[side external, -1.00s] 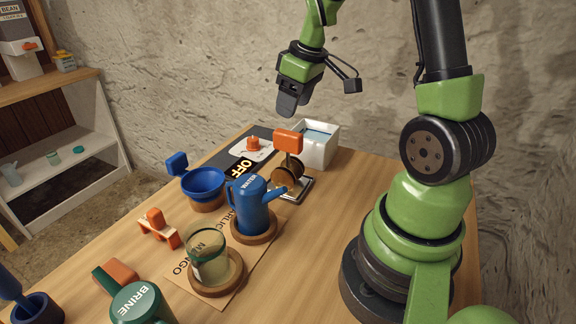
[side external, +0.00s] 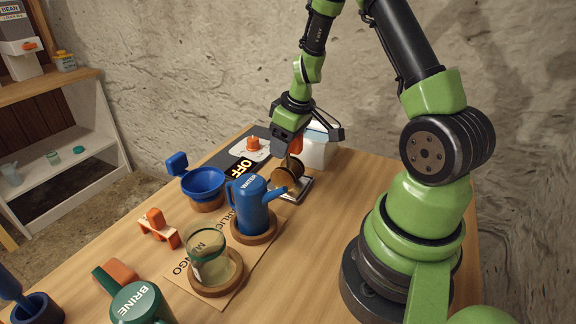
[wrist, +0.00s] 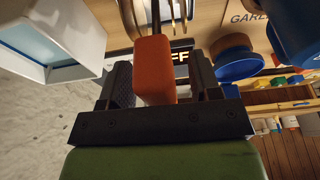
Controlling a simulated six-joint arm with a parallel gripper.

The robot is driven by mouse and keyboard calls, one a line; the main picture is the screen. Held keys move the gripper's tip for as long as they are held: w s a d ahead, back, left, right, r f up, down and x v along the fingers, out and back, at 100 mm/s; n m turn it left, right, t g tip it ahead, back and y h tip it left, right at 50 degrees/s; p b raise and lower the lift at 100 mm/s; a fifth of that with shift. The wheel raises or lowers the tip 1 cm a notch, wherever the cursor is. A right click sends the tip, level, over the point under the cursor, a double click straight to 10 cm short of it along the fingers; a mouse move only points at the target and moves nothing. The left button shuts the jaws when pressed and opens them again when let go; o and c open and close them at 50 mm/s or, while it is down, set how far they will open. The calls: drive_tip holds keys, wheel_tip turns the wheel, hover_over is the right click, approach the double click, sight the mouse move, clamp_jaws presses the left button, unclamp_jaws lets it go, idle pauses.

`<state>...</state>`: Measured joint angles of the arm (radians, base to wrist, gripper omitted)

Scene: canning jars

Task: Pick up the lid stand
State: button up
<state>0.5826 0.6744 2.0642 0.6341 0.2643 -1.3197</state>
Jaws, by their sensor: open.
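The lid stand has an orange block handle on top, brown round lids on its post and a pale square base (side external: 299,190). It stands upright on the table behind the blue watering can. My gripper (side external: 288,148) is lowered over it and covers most of the handle in the side view. In the wrist view the orange handle (wrist: 153,68) sits between the two dark fingers of my gripper (wrist: 157,82). The fingers are open, one on each side of it. A gap shows on the right side; contact on the left I cannot tell.
A white bin (side external: 318,150) stands close behind the lid stand. The blue watering can (side external: 250,207) is close in front, its spout towards the stand.

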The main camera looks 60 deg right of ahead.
clamp_jaws()
drive_tip(key=shift+r, duration=0.15)
